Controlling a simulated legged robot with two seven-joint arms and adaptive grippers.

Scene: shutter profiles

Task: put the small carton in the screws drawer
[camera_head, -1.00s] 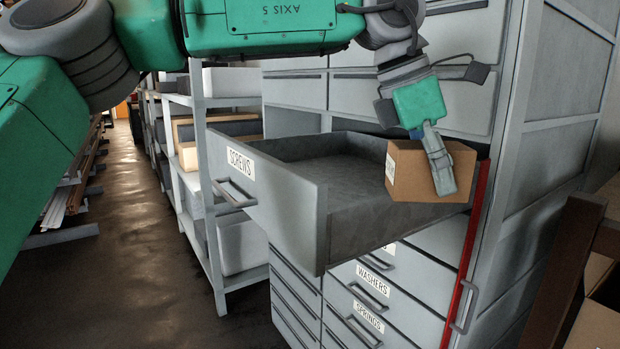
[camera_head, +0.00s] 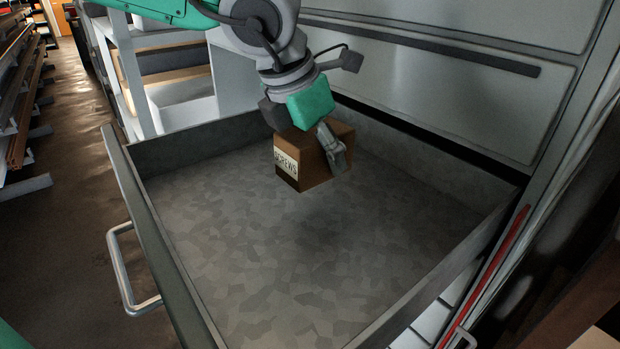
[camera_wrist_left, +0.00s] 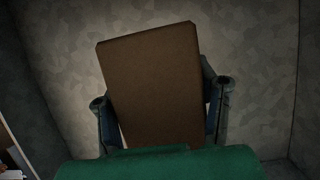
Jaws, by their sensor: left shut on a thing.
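The small carton (camera_head: 312,160) is a brown box with a white label reading SCREWS. My left gripper (camera_head: 332,150) is shut on it and holds it over the inside of the open drawer, seemingly above its floor with a dark shadow below. In the left wrist view the carton (camera_wrist_left: 152,85) sits between the two fingers, with the drawer floor behind it. The screws drawer (camera_head: 260,240) is pulled out and its grey mottled floor is bare. Its front label is hidden from this angle. My right gripper is not in view.
The drawer's side walls and its front with a metal handle (camera_head: 128,270) surround the carton. The cabinet face (camera_head: 440,85) stands close behind the arm. A shelf rack (camera_head: 128,75) is at the upper left. A red strip (camera_head: 497,255) runs along the cabinet's right edge.

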